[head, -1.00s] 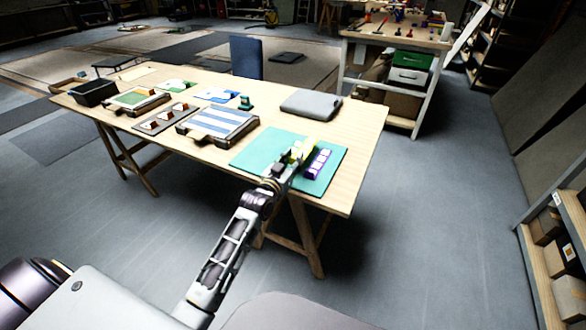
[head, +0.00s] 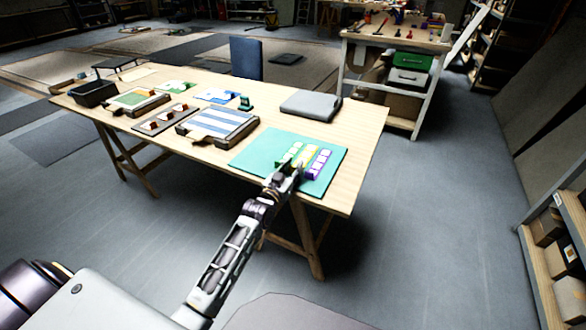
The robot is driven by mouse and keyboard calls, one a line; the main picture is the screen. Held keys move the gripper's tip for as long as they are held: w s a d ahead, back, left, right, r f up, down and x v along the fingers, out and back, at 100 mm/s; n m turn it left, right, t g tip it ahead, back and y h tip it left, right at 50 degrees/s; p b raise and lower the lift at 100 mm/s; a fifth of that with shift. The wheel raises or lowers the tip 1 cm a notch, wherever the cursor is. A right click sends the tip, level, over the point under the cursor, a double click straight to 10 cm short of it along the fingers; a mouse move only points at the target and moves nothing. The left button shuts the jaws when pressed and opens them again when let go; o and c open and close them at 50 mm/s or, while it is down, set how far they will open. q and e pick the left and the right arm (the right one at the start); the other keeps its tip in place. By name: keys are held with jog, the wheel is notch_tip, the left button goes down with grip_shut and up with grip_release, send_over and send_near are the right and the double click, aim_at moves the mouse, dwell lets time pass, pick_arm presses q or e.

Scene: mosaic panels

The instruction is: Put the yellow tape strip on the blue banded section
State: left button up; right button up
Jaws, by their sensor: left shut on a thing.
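The yellow tape strip (head: 306,156) lies on or just above the teal mat (head: 258,147), between a green strip (head: 291,152) and a purple strip (head: 319,163). My left gripper (head: 297,170) is shut on the near end of the yellow strip and partly hides it. Whether the strip touches the mat is too small to tell. The blue banded section (head: 222,121) is a framed panel with blue and white stripes, left of the mat. My right gripper is out of view.
A grey folded item (head: 311,104) lies behind the mat. A brown panel with small pieces (head: 163,119), a green panel (head: 134,98) and a black bin (head: 93,93) are at the left. The table's front right corner (head: 352,200) is bare.

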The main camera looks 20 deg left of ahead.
pick_arm(q)
jog(key=shift+f, duration=0.15)
jog(key=o, duration=0.4)
jog(key=shift+o, duration=0.3)
jog(key=shift+s, duration=0.1)
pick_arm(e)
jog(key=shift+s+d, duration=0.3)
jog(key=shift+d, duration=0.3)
